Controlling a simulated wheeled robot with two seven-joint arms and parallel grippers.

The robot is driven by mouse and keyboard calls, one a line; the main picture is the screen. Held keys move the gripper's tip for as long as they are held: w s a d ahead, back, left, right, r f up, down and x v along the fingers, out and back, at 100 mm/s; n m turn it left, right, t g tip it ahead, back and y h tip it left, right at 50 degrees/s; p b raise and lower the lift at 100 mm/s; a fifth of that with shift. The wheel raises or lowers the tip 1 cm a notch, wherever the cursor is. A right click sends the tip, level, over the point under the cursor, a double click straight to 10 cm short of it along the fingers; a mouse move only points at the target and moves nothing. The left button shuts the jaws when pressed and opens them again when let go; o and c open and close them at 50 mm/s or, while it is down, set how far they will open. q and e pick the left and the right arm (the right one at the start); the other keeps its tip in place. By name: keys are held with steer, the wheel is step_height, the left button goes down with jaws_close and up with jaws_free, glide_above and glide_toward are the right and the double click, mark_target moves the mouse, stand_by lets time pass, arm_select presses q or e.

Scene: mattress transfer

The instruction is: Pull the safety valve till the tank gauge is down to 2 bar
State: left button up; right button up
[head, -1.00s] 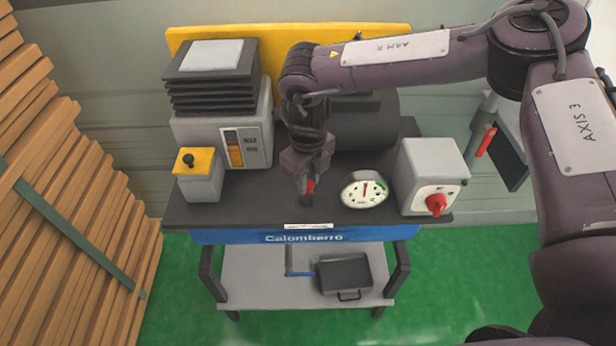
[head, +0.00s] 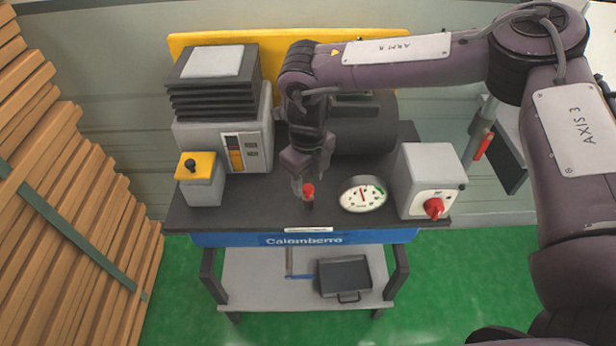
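The safety valve (head: 308,190) is a small red cap on a dark stem, upright near the bench's front edge. My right gripper (head: 308,181) points down just behind and above it. Its fingers look spread, with the left finger beside the cap; the red cap shows clear in front. The tank gauge (head: 363,194) is a round white dial to the right of the valve. Its red needle points about straight up, a little left; the numbers are too small to read. The dark tank (head: 362,135) lies behind, partly hidden by my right arm. My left gripper is not in view.
A grey box with a red rotary knob (head: 434,208) stands right of the gauge. A yellow-topped box with a black knob (head: 192,165) and a grey unit with black bellows (head: 212,92) stand at left. Stacked wooden slats (head: 60,190) fill the left side.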

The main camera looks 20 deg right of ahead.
mark_target(308, 188)
step_height(308, 188, up, 8)
steer(key=b, duration=0.1)
stand_by(0.5)
steer(key=shift+f, duration=0.1)
